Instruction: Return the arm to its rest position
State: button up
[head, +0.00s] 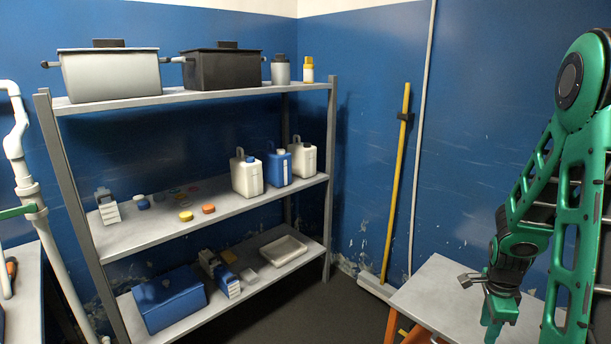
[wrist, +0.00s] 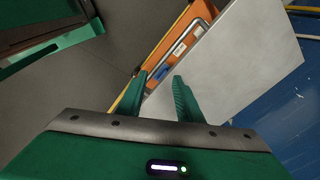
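My green arm (head: 565,185) stands folded at the right side of the head view, with its forearm hanging down. My gripper (head: 493,335) points downward in front of a grey-topped table, and its tips are cut off by the lower edge or hard to make out. In the wrist view, the two green fingers of my gripper (wrist: 160,85) stand apart with nothing between them. The grey tabletop (wrist: 235,65) lies beyond the fingers, and the gripper appears apart from it.
A metal shelf rack (head: 225,205) holds pots, bottles, jugs, lids and a blue box (head: 168,300). A yellow-handled broom (head: 397,180) leans on the blue wall. The table (head: 445,290) has an orange frame and a bare top. White pipes (head: 20,160) run at the left. Dark floor lies between.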

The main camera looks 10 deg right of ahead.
jog(key=s+a+r+n+y, duration=0.1)
jog(key=s+a+r+n, duration=0.5)
jog(key=s+r+n, duration=0.2)
jog(key=s+a+r+n+y, duration=0.1)
jog(key=s+a+r+n, duration=0.6)
jog(key=s+r, duration=0.3)
jog(key=shift+s+r+n+g, duration=0.3)
jog(key=shift+s+n+g, duration=0.15)
jog(key=shift+n, duration=0.35)
jog(key=shift+w+f, duration=0.25)
jog(key=shift+w, duration=0.35)
jog(key=shift+s+d, duration=0.1)
